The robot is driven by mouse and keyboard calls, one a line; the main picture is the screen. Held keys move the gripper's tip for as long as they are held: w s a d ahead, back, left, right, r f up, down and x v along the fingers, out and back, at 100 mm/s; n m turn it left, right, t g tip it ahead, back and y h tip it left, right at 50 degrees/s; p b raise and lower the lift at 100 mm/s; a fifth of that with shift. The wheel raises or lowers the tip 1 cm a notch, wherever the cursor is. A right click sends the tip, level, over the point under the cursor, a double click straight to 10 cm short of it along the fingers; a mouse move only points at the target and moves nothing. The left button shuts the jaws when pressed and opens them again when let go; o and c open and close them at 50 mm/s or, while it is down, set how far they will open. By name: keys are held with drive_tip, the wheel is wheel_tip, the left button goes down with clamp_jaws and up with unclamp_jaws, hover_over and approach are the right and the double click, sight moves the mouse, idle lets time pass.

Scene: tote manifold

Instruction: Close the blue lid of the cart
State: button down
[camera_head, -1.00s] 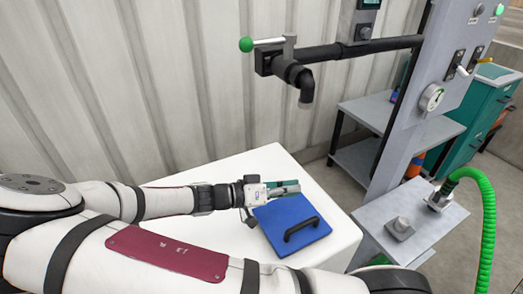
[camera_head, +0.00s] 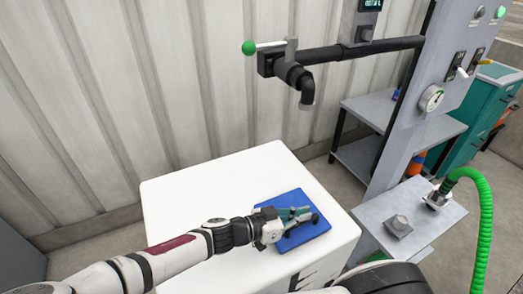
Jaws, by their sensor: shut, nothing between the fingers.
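The blue lid (camera_head: 312,232) lies on the top of the white cart (camera_head: 190,190), near its right side, and looks flat. It has a black handle, now mostly hidden behind my gripper. My gripper (camera_head: 299,214) is over the middle of the lid, with its fingers shut and nothing in them. Its fingers lie across the lid from left to right, close to the handle. Whether they touch the lid or handle I cannot tell.
A black pipe with a green-knobbed valve (camera_head: 248,47) hangs above and behind the cart. The cart top's left side is clear.

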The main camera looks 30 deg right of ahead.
idle(0.4)
drive_tip(key=shift+r+p, duration=0.35)
drive_tip(key=shift+r, duration=0.15)
drive_tip(key=r, duration=0.1)
drive_tip(key=r+p, duration=0.1)
drive_tip(key=shift+w+r+p, duration=0.25)
drive_tip(key=shift+r+p, duration=0.15)
drive_tip(key=v, duration=1)
